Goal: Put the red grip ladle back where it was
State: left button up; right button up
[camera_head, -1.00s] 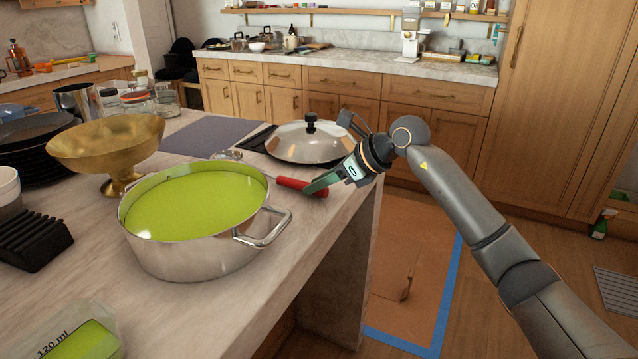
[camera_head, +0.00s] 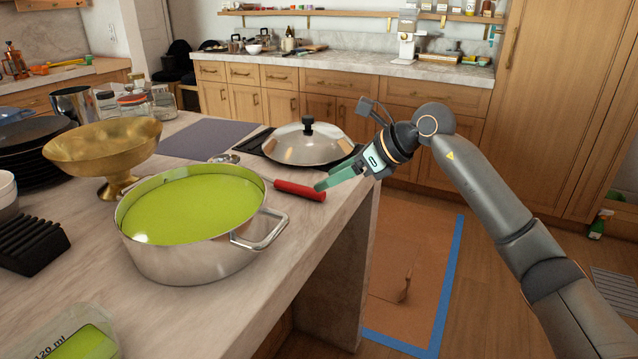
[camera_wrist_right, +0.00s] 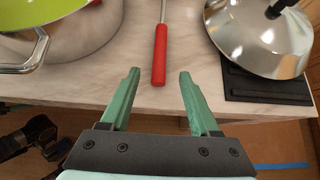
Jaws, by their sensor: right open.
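The ladle with the red grip (camera_head: 299,190) lies on the counter behind the steel pot, its grip towards the counter's right edge. Its metal bowl (camera_head: 224,158) shows behind the pot's far rim. In the right wrist view the red grip (camera_wrist_right: 160,56) points towards my gripper. My right gripper (camera_head: 322,184) is open and empty; in the wrist view its green fingers (camera_wrist_right: 158,92) stand apart, with the grip's end just ahead and between them. No finger visibly touches the ladle. My left gripper is not in view.
The steel pot (camera_head: 195,262) of green liquid stands left of the ladle. A domed lid (camera_head: 308,146) on a dark mat stands to the right. A gold bowl (camera_head: 102,150), a black rack (camera_head: 30,245) and a grey mat (camera_head: 210,138) are also on the counter (camera_head: 225,310).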

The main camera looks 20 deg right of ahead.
jog(key=v, duration=0.7)
jog(key=shift+a, duration=0.1)
dwell(0.4)
